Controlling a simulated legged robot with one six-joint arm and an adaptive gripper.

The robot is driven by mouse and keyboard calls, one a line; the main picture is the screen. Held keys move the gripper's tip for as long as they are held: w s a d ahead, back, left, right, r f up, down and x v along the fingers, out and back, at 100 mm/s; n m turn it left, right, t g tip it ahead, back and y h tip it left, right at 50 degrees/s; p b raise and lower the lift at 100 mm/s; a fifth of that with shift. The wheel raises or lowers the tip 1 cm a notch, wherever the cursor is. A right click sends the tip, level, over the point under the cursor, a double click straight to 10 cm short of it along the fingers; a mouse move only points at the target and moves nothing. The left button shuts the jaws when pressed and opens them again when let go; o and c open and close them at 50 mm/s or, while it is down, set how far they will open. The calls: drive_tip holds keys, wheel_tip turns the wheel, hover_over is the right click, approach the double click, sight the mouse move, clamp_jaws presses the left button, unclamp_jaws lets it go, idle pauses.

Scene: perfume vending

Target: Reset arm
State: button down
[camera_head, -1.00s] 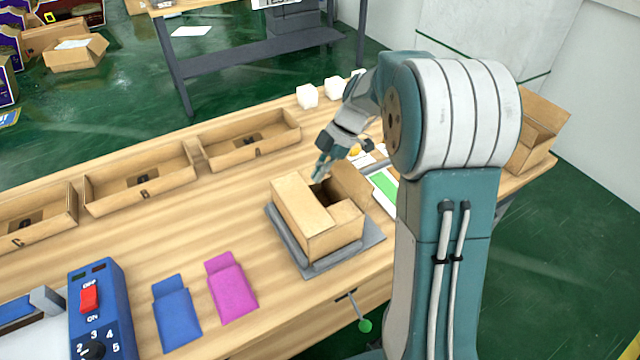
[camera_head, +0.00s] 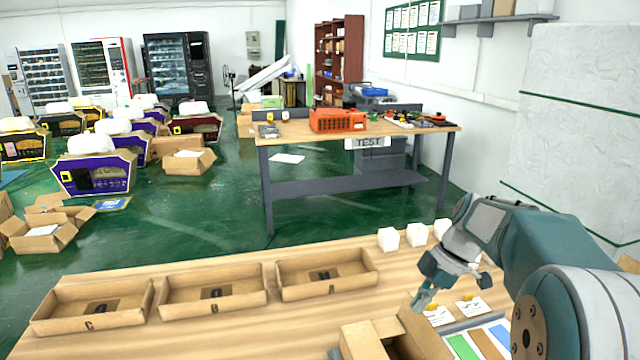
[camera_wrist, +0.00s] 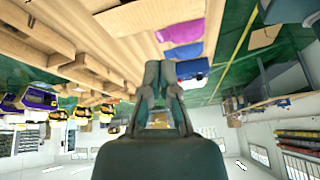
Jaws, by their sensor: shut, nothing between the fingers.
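My gripper (camera_head: 421,299) is shut and empty. In the head view it hangs above the workbench, just over the back of an open cardboard box (camera_head: 362,341) and clear of it. In the wrist view my gripper (camera_wrist: 161,64) shows its fingers together, with nothing between them. My arm comes in from the lower right of the head view.
Three cardboard trays (camera_head: 213,290) line the wooden workbench (camera_head: 220,332). White cubes (camera_head: 388,239) stand near its back edge. Small cards (camera_head: 438,315) and coloured strips (camera_head: 484,343) lie right of the box. A test table (camera_head: 360,135) stands behind across green floor (camera_head: 200,215).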

drive_tip(key=s+a+r+m+t+h, duration=0.1)
drive_tip(key=s+a+m+t+h, duration=0.1)
drive_tip(key=s+m, duration=0.6)
drive_tip(key=s+a+r+m+t+h, duration=0.1)
drive_tip(key=s+a+m+t+h, duration=0.2)
drive_tip(key=s+m, duration=0.6)
drive_tip(key=s+a+t, duration=0.1)
drive_tip(key=s, duration=0.3)
drive_tip(key=shift+s+a+r+m, duration=0.2)
drive_tip(key=shift+a+r+m, duration=0.1)
drive_tip(key=shift+a, duration=0.1)
drive_tip(key=shift+a, duration=0.15)
